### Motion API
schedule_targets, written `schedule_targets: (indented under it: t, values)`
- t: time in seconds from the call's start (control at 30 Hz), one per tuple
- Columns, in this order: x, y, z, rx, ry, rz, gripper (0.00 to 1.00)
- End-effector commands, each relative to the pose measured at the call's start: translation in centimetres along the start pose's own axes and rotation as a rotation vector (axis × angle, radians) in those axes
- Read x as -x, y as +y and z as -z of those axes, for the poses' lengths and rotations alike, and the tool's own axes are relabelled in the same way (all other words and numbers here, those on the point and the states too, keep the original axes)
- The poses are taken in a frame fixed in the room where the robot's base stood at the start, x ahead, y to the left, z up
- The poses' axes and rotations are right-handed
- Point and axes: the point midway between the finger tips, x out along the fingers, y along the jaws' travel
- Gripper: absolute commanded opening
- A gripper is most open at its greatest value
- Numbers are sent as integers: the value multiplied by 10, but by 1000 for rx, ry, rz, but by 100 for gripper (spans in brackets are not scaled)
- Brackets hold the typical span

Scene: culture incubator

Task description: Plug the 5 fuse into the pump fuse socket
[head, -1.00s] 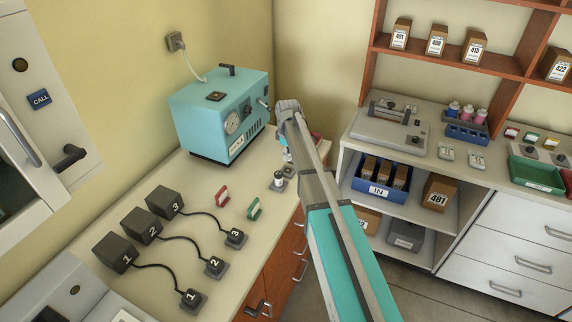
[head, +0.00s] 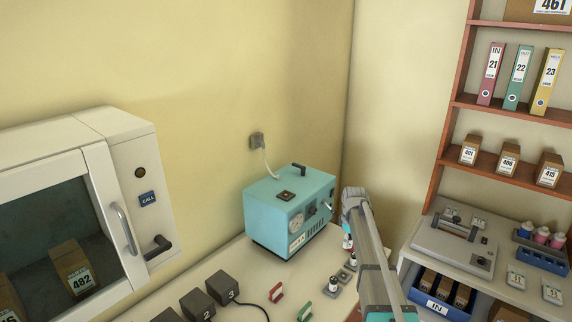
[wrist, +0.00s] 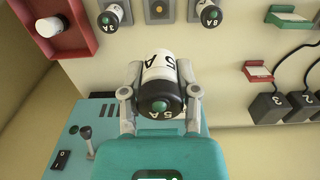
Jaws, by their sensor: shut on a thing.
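The 5 fuse (wrist: 158,68), a white cylinder with a black "5A" cap and green dot, is between the two fingers of my gripper (wrist: 160,94). The gripper is shut on it and holds it above the counter, near the holder row. The pump is the teal box (head: 270,221) in the corner, with a gauge and side lever; it also shows in the wrist view (wrist: 66,140) at lower left. A dark square socket with a brown centre (head: 287,196) is on its top; no fuse shows in it.
The 3A fuse (wrist: 114,16) and 8A fuse (wrist: 207,14) stand either side of an empty holder (wrist: 158,10). A red tray (wrist: 84,42) holds a white fuse (wrist: 62,26). The pump's top handle (head: 299,169) and cable (head: 270,163) rise behind the socket.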

Motion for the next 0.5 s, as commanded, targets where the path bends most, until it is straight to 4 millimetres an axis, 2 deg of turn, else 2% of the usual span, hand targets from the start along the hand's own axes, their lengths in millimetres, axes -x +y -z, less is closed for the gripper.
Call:
schedule_targets:
  t: [0.03,0.13,0.5]
  values:
    - [14,0,0,0,0,0,0]
    - [22,0,0,0,0,0,0]
    - [28,0,0,0,0,0,0]
